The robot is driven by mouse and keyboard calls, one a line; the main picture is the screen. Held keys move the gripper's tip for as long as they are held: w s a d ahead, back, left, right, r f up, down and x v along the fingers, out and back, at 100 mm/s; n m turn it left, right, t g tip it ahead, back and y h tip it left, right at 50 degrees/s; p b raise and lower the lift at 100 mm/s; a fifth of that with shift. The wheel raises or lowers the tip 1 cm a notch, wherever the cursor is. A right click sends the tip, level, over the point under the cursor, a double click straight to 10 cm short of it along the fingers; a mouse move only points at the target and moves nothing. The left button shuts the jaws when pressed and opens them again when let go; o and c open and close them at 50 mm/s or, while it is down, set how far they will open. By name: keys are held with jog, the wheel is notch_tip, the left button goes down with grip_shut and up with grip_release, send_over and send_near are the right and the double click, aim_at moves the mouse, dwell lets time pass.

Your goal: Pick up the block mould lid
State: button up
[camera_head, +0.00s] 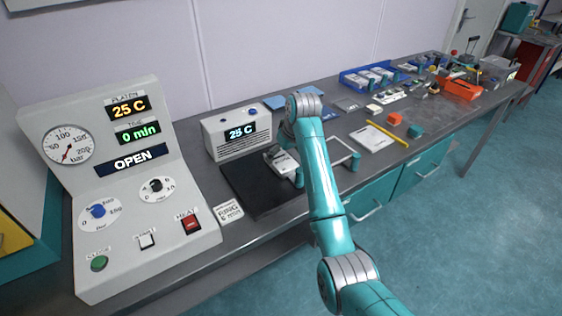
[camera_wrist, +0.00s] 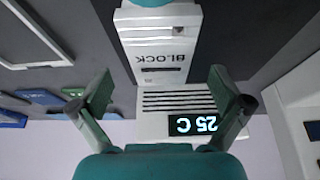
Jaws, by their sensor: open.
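The block mould lid (camera_wrist: 160,52) is a pale piece with the word BLOCK on it, upside down in the wrist view. A teal part (camera_wrist: 152,3) shows at its far end, cut by the picture's top edge. In the head view the pale piece (camera_head: 279,161) lies on a black plate, partly hidden by my arm. My gripper (camera_wrist: 161,92) is open and empty. Its two fingers stand apart in the wrist view, with the lid between and beyond them. I cannot tell the height between fingers and lid.
A white unit with a 25 C display (camera_head: 237,132) stands behind the black plate (camera_head: 250,190). A control panel (camera_head: 120,185) reading OPEN is at left. A pale frame (camera_head: 342,151) is right of the lid. Blue bins (camera_head: 375,77) and an orange bin (camera_head: 462,89) stand further along.

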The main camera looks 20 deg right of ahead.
aim_at(281, 161)
jog(key=shift+x, duration=1.15)
jog(key=c, duration=1.4)
jog(key=shift+r, duration=0.1)
